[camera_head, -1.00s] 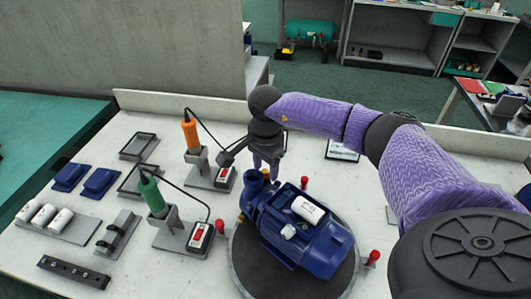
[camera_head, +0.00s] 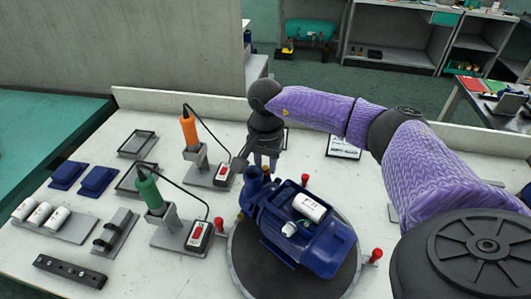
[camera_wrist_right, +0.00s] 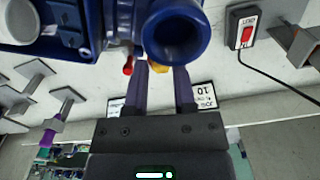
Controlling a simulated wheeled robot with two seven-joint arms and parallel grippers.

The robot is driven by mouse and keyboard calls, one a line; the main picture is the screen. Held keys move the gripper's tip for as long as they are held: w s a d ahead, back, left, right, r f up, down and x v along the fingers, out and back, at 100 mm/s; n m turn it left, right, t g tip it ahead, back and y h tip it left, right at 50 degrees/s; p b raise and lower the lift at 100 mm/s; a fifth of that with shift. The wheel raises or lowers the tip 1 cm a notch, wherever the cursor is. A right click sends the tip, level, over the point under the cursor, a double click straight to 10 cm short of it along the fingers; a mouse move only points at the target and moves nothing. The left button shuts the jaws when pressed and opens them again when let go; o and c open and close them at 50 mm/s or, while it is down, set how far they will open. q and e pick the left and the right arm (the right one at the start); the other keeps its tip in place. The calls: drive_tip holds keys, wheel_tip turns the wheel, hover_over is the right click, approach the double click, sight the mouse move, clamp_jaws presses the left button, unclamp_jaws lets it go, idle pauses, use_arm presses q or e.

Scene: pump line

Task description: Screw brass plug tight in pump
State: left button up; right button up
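The blue pump (camera_head: 300,228) lies on a round dark turntable (camera_head: 248,277). Its open round port shows close up in the right wrist view (camera_wrist_right: 175,32). My right gripper (camera_head: 266,170) points down just behind that port, and its tips are partly hidden by the pump in the head view. In the right wrist view its two purple fingers (camera_wrist_right: 161,72) stand apart, with a brass piece (camera_wrist_right: 158,67), likely the plug, showing between their tips. The port hides part of the piece, so I cannot tell if the fingers touch it. My left gripper is not in view.
An orange-handled tool (camera_head: 189,132) and a green-handled tool (camera_head: 150,192) stand in holders left of the pump, with cables to switch boxes. Red knobs (camera_head: 376,255) ring the turntable. Trays, blue blocks (camera_head: 99,181) and white cylinders (camera_head: 40,213) occupy the table's left.

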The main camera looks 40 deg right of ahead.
clamp_jaws()
drive_tip(key=shift+r+m+p, duration=0.15)
drive_tip(key=shift+m+p, duration=0.3)
drive_tip(key=shift+m, duration=1.15)
drive_tip(key=shift+m+p, duration=0.35)
drive_tip(key=shift+m, duration=0.25)
drive_tip(key=o, duration=0.8)
unclamp_jaws()
